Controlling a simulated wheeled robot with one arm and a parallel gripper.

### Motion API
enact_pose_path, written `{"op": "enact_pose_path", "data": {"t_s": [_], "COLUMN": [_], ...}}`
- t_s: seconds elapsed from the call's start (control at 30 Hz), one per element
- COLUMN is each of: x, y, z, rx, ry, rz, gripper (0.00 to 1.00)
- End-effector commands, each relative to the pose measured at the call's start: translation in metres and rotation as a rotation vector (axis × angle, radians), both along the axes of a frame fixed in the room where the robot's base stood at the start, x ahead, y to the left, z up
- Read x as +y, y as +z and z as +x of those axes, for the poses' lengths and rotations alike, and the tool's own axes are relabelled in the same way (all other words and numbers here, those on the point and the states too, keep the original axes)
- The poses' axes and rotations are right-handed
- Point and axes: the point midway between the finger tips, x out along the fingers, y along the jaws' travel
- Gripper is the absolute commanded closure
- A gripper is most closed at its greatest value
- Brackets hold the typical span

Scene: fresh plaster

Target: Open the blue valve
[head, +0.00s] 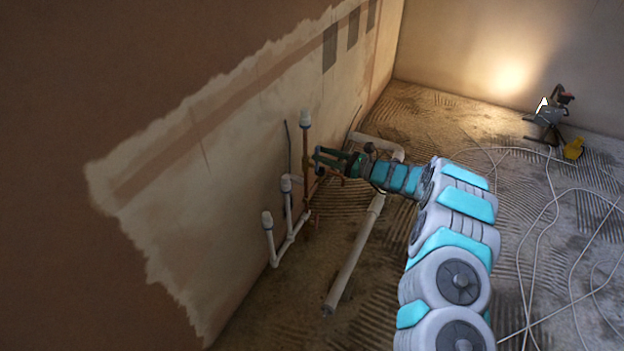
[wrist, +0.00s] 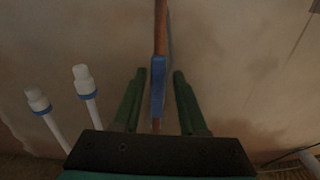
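The blue valve handle (wrist: 158,85) shows in the wrist view as a narrow blue bar, upright in the picture, on a copper pipe (wrist: 161,28). My gripper (wrist: 159,74) is open, with one green finger on each side of the blue handle. In the head view my gripper (head: 318,160) reaches left to the copper pipe (head: 305,148) by the wall. The valve handle is too small and too covered by the fingers to make out clearly there.
White capped pipes (head: 268,222) stand left of the copper pipe, close to the wall (head: 200,180). A thick grey pipe (head: 352,262) lies on the rough floor below my arm. White cables (head: 545,215) and a work lamp (head: 548,112) are on the right.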

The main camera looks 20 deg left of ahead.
Motion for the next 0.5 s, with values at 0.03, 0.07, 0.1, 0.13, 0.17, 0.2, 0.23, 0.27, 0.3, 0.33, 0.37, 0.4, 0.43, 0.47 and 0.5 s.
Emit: {"op": "enact_pose_path", "data": {"t_s": [0.03, 0.07, 0.1, 0.13, 0.17, 0.2, 0.23, 0.27, 0.3, 0.33, 0.37, 0.4, 0.43, 0.47, 0.5], "x": [0.000, 0.000, 0.000, 0.001, 0.001, 0.001, 0.001, 0.001, 0.000, -0.002, -0.004, -0.007, -0.010, -0.013, -0.018], "y": [0.000, 0.000, 0.000, 0.000, 0.000, 0.000, 0.000, 0.000, 0.000, 0.000, 0.000, 0.000, 0.000, 0.001, 0.001], "z": [0.000, 0.000, 0.000, 0.000, 0.000, 0.000, 0.000, 0.000, 0.000, 0.000, 0.000, 0.000, 0.000, -0.001, -0.001], "rx": [0.000, 0.000, -0.001, -0.001, -0.001, -0.001, -0.001, -0.001, -0.001, -0.001, -0.001, -0.002, -0.002, -0.002, -0.003], "ry": [0.001, 0.001, 0.001, 0.001, 0.001, 0.001, 0.001, 0.001, 0.001, 0.001, 0.000, 0.000, -0.001, -0.001, 0.000], "rz": [0.000, 0.000, 0.000, 0.000, 0.000, -0.001, -0.001, 0.000, -0.001, 0.000, 0.000, 0.000, 0.000, 0.001, 0.001], "gripper": [0.51, 0.50, 0.50, 0.50, 0.50, 0.50, 0.50, 0.50, 0.50, 0.50, 0.50, 0.50, 0.50, 0.50, 0.50]}}
